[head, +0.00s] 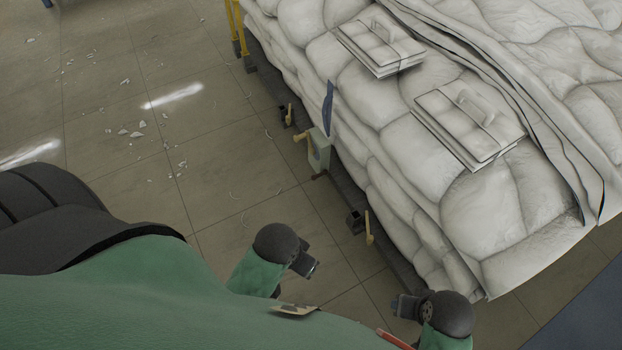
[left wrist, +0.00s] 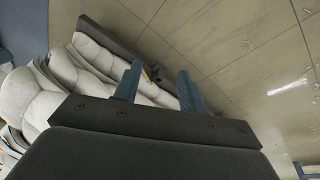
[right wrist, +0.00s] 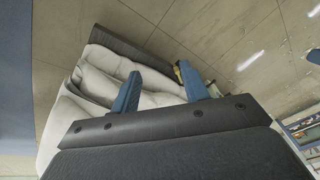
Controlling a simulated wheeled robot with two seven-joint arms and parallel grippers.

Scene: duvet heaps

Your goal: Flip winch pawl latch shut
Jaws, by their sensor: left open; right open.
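A small grey-green box (head: 318,151), which looks like the winch, sits at the near lower side of the duvet heap, with a tan knob (head: 300,137) on its left. A dark blue upright lever (head: 328,108) stands just behind it. I cannot tell which part is the pawl latch or how it is set. My left gripper (head: 311,267) is open and empty, below the winch in the head view; its fingers also show in the left wrist view (left wrist: 156,72). My right gripper (head: 396,305) is open and empty, farther right; its fingers show in the right wrist view (right wrist: 160,72).
The white duvet heap (head: 390,140) fills the right, with two folded bundles (head: 380,45) on top. Brackets with yellow handles (head: 369,228) (head: 289,113) line its dark base edge. The tiled floor (head: 130,130) at left is open, with scattered pale scraps.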

